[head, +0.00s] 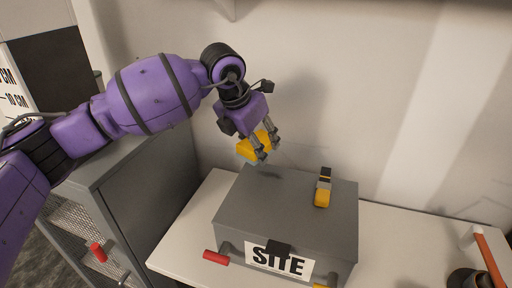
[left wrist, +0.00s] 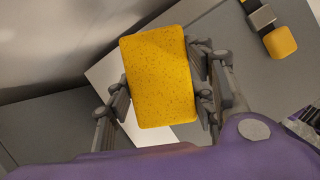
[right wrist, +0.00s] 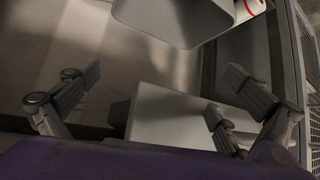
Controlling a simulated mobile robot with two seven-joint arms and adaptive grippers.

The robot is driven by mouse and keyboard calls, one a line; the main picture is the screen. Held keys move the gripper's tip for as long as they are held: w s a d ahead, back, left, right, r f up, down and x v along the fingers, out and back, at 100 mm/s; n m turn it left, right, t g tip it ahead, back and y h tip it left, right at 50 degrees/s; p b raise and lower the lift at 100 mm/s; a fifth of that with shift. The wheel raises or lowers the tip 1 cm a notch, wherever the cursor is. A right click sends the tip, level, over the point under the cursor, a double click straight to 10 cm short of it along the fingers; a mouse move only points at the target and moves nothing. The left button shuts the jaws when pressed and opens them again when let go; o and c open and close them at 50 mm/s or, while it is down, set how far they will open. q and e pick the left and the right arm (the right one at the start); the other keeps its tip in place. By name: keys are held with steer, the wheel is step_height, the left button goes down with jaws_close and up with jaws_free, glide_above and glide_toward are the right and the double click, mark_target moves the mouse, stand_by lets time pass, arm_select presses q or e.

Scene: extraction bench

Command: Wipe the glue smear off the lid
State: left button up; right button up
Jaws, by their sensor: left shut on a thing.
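My left gripper (head: 262,150) is shut on a yellow sponge (head: 249,149). It holds the sponge over the back left part of the grey box's lid (head: 285,205); whether the sponge touches the lid I cannot tell. In the left wrist view the sponge (left wrist: 160,75) sits between the two fingers, its broad speckled face toward the camera. I cannot make out the glue smear clearly on the lid. My right gripper (right wrist: 160,95) shows only in the right wrist view, with its fingers wide apart and nothing between them.
A yellow and black object (head: 322,190) lies on the lid's right half. A grey cabinet (head: 150,190) stands left; an orange-handled tool (head: 490,258) is at the right of the white bench (head: 395,235).

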mark_target(259, 139)
arm_select(q)
steer(key=shift+r, duration=0.1)
steer(key=shift+r, duration=1.45)
